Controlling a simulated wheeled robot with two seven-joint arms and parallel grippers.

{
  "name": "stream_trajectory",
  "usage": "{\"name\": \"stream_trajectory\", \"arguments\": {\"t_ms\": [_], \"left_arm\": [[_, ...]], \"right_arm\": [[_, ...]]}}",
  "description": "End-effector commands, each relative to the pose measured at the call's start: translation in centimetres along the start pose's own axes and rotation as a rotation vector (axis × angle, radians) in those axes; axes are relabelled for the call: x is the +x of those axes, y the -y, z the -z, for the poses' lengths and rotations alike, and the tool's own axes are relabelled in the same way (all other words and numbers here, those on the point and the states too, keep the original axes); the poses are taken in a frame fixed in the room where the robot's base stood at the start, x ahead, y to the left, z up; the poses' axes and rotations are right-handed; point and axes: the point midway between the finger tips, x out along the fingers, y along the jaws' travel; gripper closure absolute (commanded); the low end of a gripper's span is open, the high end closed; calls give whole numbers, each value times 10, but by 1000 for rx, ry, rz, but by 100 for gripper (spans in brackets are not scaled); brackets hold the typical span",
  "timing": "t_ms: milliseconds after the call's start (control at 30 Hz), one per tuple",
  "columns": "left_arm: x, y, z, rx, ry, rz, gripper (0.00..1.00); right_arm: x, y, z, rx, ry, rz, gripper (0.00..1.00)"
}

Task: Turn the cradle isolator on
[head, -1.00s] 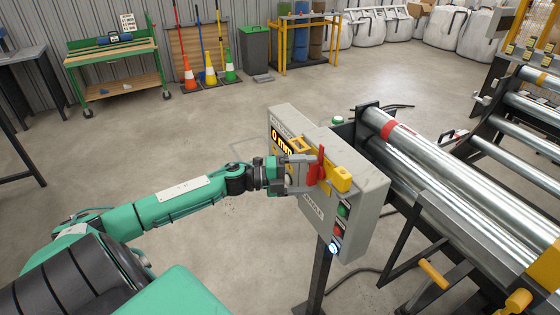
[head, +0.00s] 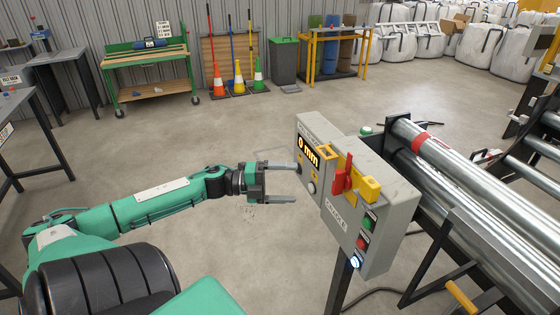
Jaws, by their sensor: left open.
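The cradle control box (head: 372,226) stands on a dark post at centre right, with a lit "0 mm" display (head: 309,152). The handle stands roughly upright. A green button (head: 369,223), a red button (head: 362,242) and a lit white-blue button (head: 355,262) run down the right side. My left gripper (head: 288,182) is open and empty, to the left of the box and apart from the handle. My right gripper is out of view.
Steel rollers (head: 470,190) in a dark frame stand right behind the box. A green workbench (head: 146,60), several cones and a bin (head: 285,60) line the back wall.

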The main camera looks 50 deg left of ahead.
Motion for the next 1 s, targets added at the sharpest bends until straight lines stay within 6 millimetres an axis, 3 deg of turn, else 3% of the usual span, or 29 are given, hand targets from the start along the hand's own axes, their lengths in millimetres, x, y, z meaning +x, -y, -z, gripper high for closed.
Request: {"name": "stream_trajectory", "arguments": {"t_ms": [233, 833, 933, 1000], "left_arm": [[-13, 0, 0, 1, 0, -1, 5], [-14, 0, 0, 0, 2, 0, 5], [-19, -10, -7, -25, 35, 1, 5], [-27, -29, -19, -74, 98, 4, 5]], "right_arm": [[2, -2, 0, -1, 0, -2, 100], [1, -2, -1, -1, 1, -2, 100], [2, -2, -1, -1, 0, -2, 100], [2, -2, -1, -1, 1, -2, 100]]}}
